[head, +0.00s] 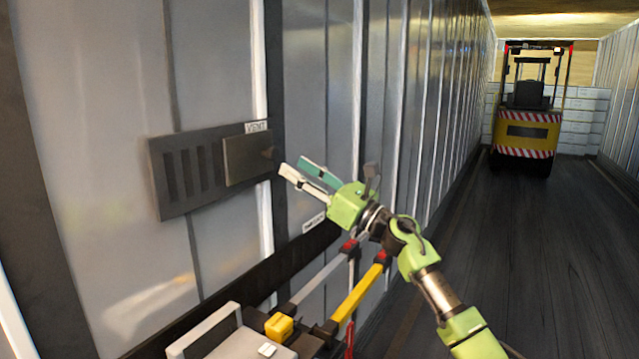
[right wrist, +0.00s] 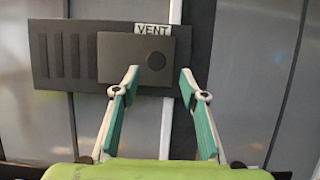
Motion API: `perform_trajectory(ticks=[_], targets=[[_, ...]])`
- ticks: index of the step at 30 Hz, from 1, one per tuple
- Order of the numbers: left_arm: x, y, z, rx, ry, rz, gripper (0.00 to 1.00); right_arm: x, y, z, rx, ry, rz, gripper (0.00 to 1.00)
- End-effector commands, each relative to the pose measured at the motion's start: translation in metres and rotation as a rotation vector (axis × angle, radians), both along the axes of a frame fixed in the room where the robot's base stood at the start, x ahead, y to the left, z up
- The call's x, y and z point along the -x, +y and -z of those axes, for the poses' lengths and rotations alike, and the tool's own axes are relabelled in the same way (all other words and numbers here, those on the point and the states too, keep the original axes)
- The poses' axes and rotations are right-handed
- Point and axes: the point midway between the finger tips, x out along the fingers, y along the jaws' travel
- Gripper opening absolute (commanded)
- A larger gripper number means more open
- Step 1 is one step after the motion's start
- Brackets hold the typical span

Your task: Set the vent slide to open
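The vent is a dark plate (head: 170,205) on the left wall, with several upright slots showing at its left. A slide cover (head: 240,160) with a round knob (head: 268,153) sits at the plate's right end, leaving those slots uncovered. The right wrist view also shows the slide cover (right wrist: 115,58) and its knob (right wrist: 156,62), under a VENT label (right wrist: 152,30). My right gripper (head: 293,168) is open and empty, its fingers pointing at the knob from a short way off. In the right wrist view the knob appears between the fingertips (right wrist: 159,73). My left gripper is out of view.
Below the vent, a grey bar and a yellow bar (head: 358,293) with red ends stand near my right arm. A pale handled object (head: 240,345) with a yellow part is at the bottom. A forklift (head: 528,115) stands far back right. The floor (head: 540,260) before it is clear.

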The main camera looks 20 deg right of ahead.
Motion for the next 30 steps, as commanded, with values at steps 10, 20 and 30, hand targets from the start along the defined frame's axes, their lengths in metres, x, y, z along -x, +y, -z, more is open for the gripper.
perform_trajectory(ticks=[10,20,30], targets=[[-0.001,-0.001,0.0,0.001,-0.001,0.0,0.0,0.044,-0.031,0.024,0.0,0.001,0.002,0.4],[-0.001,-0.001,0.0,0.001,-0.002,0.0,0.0,0.052,-0.036,0.026,0.0,-0.001,0.001,0.4],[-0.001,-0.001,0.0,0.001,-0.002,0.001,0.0,0.051,-0.035,0.026,-0.003,0.001,0.001,0.4]])
